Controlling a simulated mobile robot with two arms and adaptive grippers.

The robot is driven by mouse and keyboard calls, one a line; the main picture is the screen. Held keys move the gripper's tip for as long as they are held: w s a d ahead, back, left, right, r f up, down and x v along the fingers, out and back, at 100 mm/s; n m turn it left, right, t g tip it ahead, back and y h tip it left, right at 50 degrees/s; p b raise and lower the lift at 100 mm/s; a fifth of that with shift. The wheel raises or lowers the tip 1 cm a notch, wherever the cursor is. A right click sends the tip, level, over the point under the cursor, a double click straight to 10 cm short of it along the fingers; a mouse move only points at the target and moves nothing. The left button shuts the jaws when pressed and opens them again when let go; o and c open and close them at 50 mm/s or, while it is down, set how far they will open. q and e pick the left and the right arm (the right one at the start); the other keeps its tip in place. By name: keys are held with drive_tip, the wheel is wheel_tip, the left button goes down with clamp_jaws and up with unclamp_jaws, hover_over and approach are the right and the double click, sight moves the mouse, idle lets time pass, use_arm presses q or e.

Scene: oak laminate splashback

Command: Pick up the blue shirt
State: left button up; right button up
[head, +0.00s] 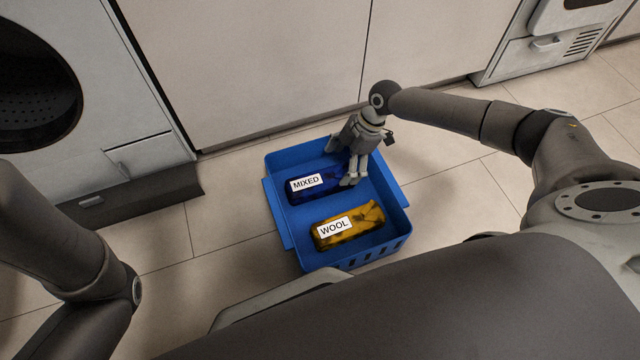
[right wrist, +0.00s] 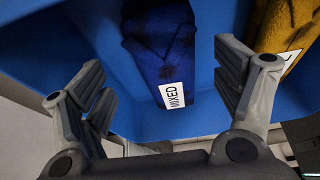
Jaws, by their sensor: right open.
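The blue shirt (head: 327,183) is a dark blue rolled bundle with a white MIXED label, lying in the blue basket (head: 282,226) on the floor. My right gripper (head: 343,166) reaches down into the basket at the shirt's right end and hides part of it. In the right wrist view the shirt (right wrist: 160,45) shows between and beyond the open fingers of the right gripper (right wrist: 163,78). Nothing is held between them. Whether a finger touches the shirt is unclear. My left arm enters at the left, but its gripper is out of view.
A yellow bundle labelled WOOL (head: 348,228) lies beside the shirt in the basket, nearer to me. A white cabinet front (head: 270,70) stands close behind the basket. A front-loading machine (head: 95,110) is at the left. Tiled floor (head: 465,205) is free at the right.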

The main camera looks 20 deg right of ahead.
sight(333, 174)
drive_tip(key=b+x, duration=0.4)
drive_tip(key=x, duration=0.1)
drive_tip(key=shift+s+a+r, duration=0.1)
drive_tip(key=shift+s+a, duration=0.05)
drive_tip(key=shift+a, duration=0.25)
drive_tip(key=shift+r, duration=0.1)
drive_tip(key=c, duration=1.2)
